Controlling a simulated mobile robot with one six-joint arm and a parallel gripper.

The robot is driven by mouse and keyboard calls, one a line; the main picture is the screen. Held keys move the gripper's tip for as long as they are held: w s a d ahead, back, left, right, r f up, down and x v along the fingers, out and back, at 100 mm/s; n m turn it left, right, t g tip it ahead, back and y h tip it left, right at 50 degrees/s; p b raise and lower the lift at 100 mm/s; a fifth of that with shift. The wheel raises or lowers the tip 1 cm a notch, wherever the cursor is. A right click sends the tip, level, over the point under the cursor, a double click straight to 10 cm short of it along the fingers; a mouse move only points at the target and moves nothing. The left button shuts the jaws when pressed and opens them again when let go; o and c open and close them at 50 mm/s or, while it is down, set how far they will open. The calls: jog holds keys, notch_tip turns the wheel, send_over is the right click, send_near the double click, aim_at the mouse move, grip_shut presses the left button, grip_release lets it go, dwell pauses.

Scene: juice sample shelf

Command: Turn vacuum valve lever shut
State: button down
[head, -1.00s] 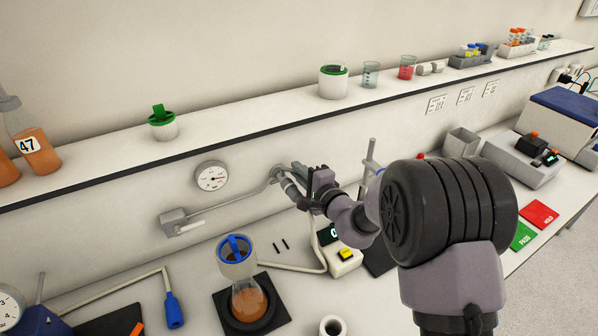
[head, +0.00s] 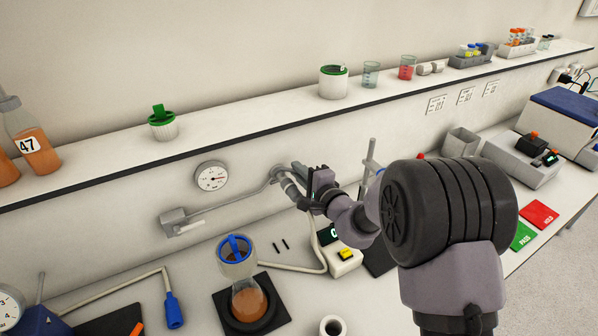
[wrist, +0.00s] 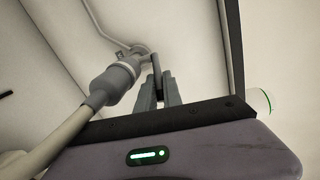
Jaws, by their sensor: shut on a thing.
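The vacuum valve (head: 284,177) is a grey fitting on the wall under the shelf, at the end of a thin grey pipe. In the wrist view, the valve body (wrist: 113,76) sits left of my fingers, with a pale hose running from it to the lower left. A slim dark lever (wrist: 156,62) stands up from between my fingertips. My gripper (wrist: 159,80) is shut on this lever. In the head view, my gripper (head: 306,190) is at the right side of the valve, and its fingers largely hide the lever.
A round gauge (head: 211,176) is on the wall to the left. Below stands a flask of orange liquid (head: 248,300) with a blue-topped funnel (head: 236,256). The long white shelf (head: 240,116) runs above my gripper, bearing cups and beakers. A stand rod (head: 368,160) rises close right.

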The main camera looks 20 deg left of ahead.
dwell(0.4)
jog(key=shift+w+a+n+g+y+b, duration=0.1)
jog(key=shift+w+n+g+y+b, duration=0.2)
jog(key=shift+n+g+y+b, duration=0.4)
jog(key=shift+w+n+g+y+b, duration=0.35)
jog(key=shift+n+g, duration=0.45)
jog(key=shift+g, duration=0.4)
jog(key=c, duration=1.8)
grip_release()
jog(key=p+v, duration=0.1)
jog(key=v, duration=1.6)
jog(key=shift+s, duration=0.25)
